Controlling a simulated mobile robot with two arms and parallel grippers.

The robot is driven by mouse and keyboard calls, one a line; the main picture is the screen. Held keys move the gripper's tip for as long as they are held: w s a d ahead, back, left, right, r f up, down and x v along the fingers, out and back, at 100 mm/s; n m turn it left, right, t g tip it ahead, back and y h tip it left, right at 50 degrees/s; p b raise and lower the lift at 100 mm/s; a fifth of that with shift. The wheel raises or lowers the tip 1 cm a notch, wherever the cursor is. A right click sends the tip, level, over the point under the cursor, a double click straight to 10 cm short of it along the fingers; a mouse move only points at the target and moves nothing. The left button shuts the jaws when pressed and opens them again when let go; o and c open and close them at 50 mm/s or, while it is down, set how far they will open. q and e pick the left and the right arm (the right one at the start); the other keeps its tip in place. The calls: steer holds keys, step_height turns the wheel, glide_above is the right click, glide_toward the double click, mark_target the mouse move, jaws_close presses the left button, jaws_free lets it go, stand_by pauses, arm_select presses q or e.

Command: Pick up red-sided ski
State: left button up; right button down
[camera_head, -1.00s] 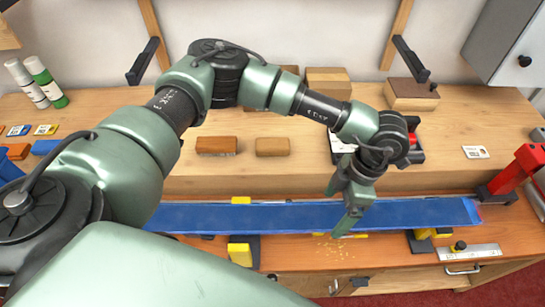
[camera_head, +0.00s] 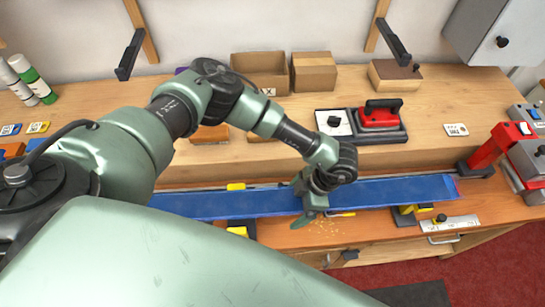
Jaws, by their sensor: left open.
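A long ski with a blue face (camera_head: 395,192) lies lengthwise along the front of the bench, with a thin reddish edge at its right end. Yellow-and-black supports (camera_head: 407,214) show beneath it. My left gripper (camera_head: 307,213) is over the middle of the ski, pointing down, with its fingers at the ski's front edge. It is open, and part of the ski is hidden behind it. I cannot tell whether the fingers touch the ski or straddle it. My left arm hides the ski's left end. My right gripper is not in view.
A red iron (camera_head: 380,116) rests on a dark tray on the raised shelf behind the ski. Cardboard boxes (camera_head: 314,72) stand further back. A red clamp (camera_head: 494,148) stands beyond the ski's right end. A metal rule (camera_head: 455,224) lies at the front right.

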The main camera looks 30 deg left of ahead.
arm_select(q)
steer(key=c, duration=1.2)
steer(key=shift+r, duration=0.1)
steer(key=c, duration=0.4)
steer(key=shift+w, duration=0.1)
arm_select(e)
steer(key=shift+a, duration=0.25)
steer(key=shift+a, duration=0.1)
